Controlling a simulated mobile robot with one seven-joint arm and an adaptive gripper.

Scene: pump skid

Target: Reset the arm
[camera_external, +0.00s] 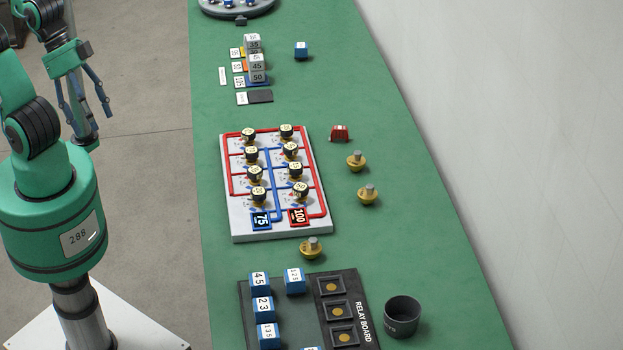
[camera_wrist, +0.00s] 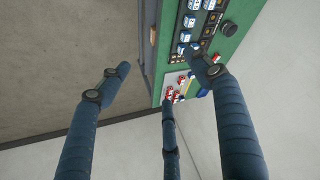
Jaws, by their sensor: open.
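My arm stands at the left of the external view, folded upright beside the long green table. My gripper (camera_external: 88,98) hangs there with its blue fingers pointing down, over the floor left of the table and apart from it. In the wrist view my gripper (camera_wrist: 155,85) shows three blue fingers spread wide with nothing between them. The green table (camera_external: 410,200) is beyond the fingers in the wrist view, with the boards on it partly hidden by the fingers.
A relay board (camera_external: 362,315) with blue cubes and a dark cup (camera_external: 402,317) are at the front. Numbered blocks (camera_external: 257,68) stand farther back.

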